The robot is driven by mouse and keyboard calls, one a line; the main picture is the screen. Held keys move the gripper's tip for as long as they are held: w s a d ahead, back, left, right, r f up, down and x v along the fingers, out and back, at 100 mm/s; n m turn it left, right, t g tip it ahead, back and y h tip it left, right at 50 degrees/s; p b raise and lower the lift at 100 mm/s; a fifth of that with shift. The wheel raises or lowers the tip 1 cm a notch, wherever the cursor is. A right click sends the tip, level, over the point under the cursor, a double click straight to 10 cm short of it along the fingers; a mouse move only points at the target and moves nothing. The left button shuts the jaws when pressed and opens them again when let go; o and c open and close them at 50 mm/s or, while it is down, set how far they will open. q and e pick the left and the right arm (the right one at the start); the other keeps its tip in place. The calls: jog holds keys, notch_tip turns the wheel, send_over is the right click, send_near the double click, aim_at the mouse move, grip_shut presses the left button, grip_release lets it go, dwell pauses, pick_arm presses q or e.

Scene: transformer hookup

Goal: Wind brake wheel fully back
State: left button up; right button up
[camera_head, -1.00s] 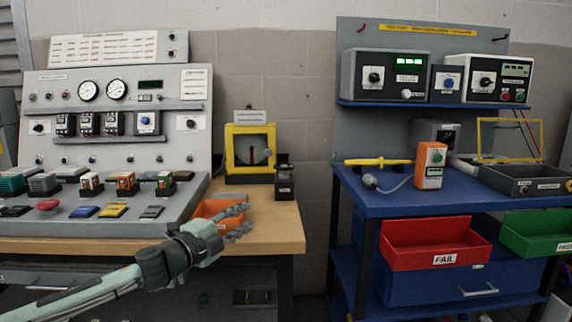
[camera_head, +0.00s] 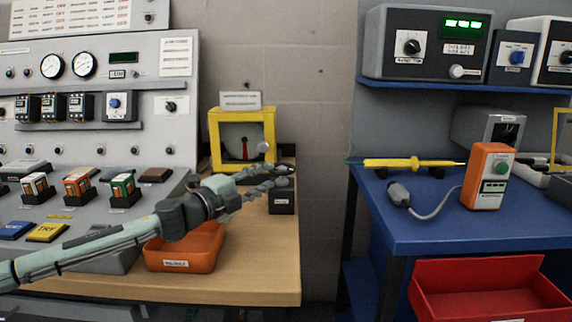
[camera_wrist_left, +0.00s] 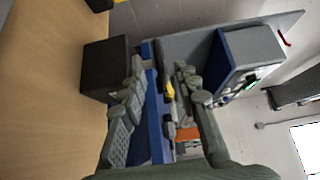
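A black box (camera_head: 282,202) with a white label stands on the right end of the wooden bench. Its top is mostly hidden behind my left gripper (camera_head: 278,176), so I cannot make out a wheel there. The black box also shows in the left wrist view (camera_wrist_left: 104,70), beside the fingers. My left gripper is open there (camera_wrist_left: 162,78), its fingers apart with nothing between them. A yellow-framed gauge (camera_head: 213,140) with a red needle stands behind, with a grey round knob (camera_head: 263,147) at its right. I cannot tell which part is the brake wheel. My right gripper is not in view.
An orange bin (camera_head: 185,252) sits under my left forearm. A control panel (camera_head: 180,135) fills the left. The blue bench (camera_head: 420,228) on the right holds a yellow probe (camera_head: 400,163) and an orange meter (camera_head: 487,178). A gap separates the two benches.

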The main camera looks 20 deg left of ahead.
aim_at(282, 166)
pick_arm(q)
jog(key=x, duration=0.2)
jog(key=p+x, duration=0.1)
jog(key=x, duration=0.2)
jog(key=shift+r, duration=0.2)
jog(key=shift+w+d, duration=0.2)
jog(key=shift+w, duration=0.15)
jog(key=shift+w+d+f, duration=0.1)
jog(key=shift+w+d, duration=0.1)
jog(key=shift+w, duration=0.2)
jog(key=shift+f, duration=0.1)
jog(key=shift+c, duration=1.4)
jog(key=shift+w, duration=0.1)
grip_shut()
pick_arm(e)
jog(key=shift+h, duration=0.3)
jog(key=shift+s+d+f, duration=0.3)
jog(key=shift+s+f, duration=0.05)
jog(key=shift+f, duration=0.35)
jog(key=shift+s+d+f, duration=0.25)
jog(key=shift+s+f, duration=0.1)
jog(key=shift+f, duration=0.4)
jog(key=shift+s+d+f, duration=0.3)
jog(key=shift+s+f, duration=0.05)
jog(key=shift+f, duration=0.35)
